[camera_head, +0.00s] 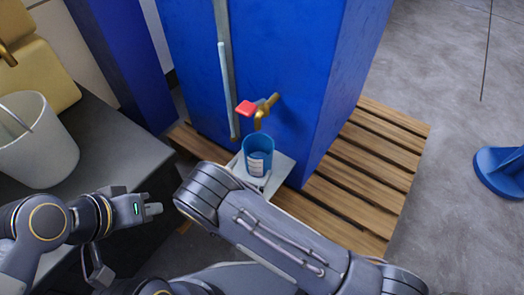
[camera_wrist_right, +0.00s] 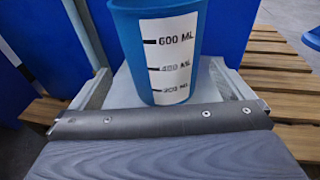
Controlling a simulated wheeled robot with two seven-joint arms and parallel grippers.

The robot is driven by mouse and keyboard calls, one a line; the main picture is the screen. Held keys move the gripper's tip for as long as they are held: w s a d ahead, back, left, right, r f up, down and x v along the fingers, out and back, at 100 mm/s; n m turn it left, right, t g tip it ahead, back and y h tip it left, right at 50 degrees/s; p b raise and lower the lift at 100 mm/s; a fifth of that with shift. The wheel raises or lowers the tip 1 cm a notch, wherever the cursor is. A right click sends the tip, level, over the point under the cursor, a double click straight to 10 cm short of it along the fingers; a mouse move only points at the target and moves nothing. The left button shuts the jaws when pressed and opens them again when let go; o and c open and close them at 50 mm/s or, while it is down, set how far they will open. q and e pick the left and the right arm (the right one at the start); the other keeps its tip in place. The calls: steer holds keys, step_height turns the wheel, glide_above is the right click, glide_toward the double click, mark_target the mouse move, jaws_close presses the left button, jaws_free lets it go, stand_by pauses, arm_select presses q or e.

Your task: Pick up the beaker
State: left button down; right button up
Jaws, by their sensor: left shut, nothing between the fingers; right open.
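The beaker (camera_head: 258,152) is a blue cup with a white label, standing upright on a pale plate (camera_head: 283,168) below the tap. In the right wrist view the beaker (camera_wrist_right: 178,45) shows black volume marks, and its rim is cut off by the top edge. My right gripper (camera_wrist_right: 163,88) is open, with one pale finger on each side of the beaker's lower part. In the head view my right forearm hides most of that gripper. My left gripper (camera_head: 152,209) is shut and empty, beside the dark counter.
A blue tank (camera_head: 285,60) with a red-handled brass tap (camera_head: 258,107) and a sight tube stands on a wooden pallet (camera_head: 365,170). A white bucket (camera_head: 35,145) and a yellow container (camera_head: 40,70) are on the dark counter (camera_head: 110,135). The floor at right is clear around a blue base (camera_head: 502,170).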

steer(key=shift+w+d+f, duration=0.15)
steer(key=shift+w+d, duration=0.1)
steer(key=shift+w, duration=0.2)
steer(key=b+x, duration=0.1)
steer(key=x, duration=0.1)
steer(key=b+x, duration=0.1)
steer(key=x, duration=0.2)
steer(key=shift+w+d+f, duration=0.2)
steer(key=shift+d+f, duration=0.05)
steer(key=c, duration=0.9)
steer(key=shift+r, duration=0.1)
steer(key=shift+c, duration=0.6)
steer(key=shift+r, duration=0.1)
